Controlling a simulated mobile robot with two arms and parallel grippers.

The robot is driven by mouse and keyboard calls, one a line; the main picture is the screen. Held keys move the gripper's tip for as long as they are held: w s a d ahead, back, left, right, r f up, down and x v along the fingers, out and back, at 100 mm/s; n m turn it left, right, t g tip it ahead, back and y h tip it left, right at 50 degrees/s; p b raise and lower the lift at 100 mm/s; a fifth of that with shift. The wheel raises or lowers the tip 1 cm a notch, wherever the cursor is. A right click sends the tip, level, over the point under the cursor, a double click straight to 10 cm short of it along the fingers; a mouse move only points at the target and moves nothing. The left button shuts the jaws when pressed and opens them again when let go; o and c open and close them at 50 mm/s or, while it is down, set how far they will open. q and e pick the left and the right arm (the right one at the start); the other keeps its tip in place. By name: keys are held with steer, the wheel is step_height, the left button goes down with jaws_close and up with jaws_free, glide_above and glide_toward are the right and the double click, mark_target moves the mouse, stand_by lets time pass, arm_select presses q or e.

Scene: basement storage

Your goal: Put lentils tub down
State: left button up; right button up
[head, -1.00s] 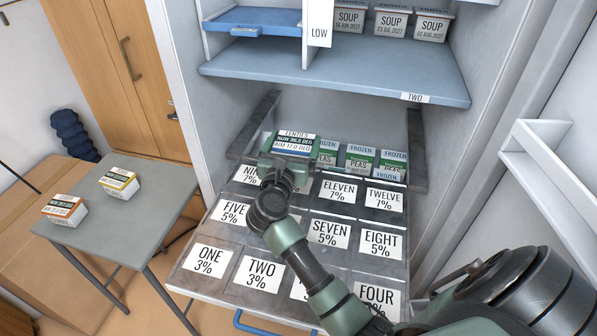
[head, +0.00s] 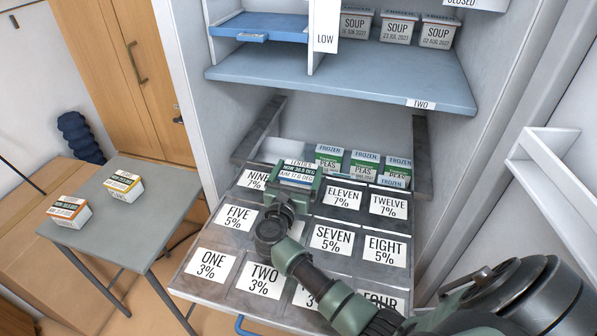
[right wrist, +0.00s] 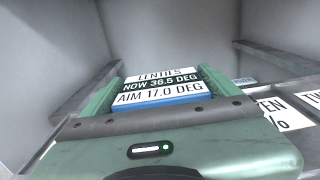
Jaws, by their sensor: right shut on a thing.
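The lentils tub (head: 298,173) has a white, dark and blue label that reads now 36.5 deg, aim 17.0 deg. It also shows in the right wrist view (right wrist: 160,88). My right gripper (head: 296,178) is shut on it, with one green finger on each side. The tub is at the back row of the pulled-out tray (head: 225,237), between the squares marked NINE (head: 253,179) and ELEVEN (head: 344,198). The square under it is hidden. I cannot tell whether the tub touches the tray. My left gripper is out of view.
Several frozen peas tubs (head: 363,164) stand right behind the tray's back row. A blue shelf (head: 340,80) with soup tubs (head: 397,28) is above. A grey side table (head: 140,215) at left holds two tubs. The other visible numbered squares are empty.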

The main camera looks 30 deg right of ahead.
steer(key=o, duration=1.7)
steer(key=shift+f, duration=0.1)
steer(key=shift+r, duration=0.2)
steer(key=v, duration=1.2)
steer(key=shift+s, duration=0.1)
